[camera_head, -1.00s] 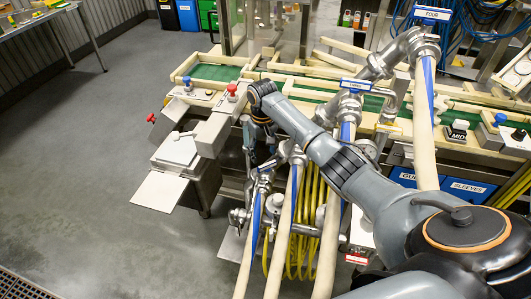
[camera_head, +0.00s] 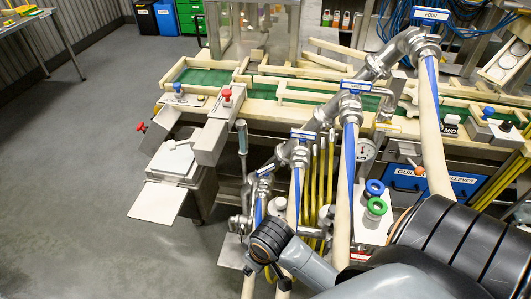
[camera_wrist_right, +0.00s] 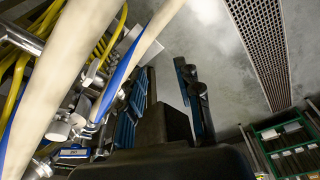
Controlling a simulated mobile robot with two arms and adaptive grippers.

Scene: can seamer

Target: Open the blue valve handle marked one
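A row of steel valves with blue handles runs diagonally in the head view. The upper handles are marked four (camera_head: 432,14) and, lower left, three (camera_head: 354,85); the one below (camera_head: 303,134) is too small to read surely. The lowest blue handle (camera_head: 265,170) is at the row's near end, its marking unreadable. In the right wrist view my right gripper (camera_wrist_right: 165,88) is open and empty, fingers apart, beside the hoses. A blue label or handle (camera_wrist_right: 75,153) shows at lower left. My left gripper is not in view.
Pale hoses (camera_head: 345,190) with blue stripes hang from the valves, with yellow tubes (camera_head: 325,180) behind. A pressure gauge (camera_head: 367,149) and blue and green rings (camera_head: 375,198) are to the right. Open floor (camera_head: 85,200) lies left. A floor grate (camera_wrist_right: 258,40) shows in the wrist view.

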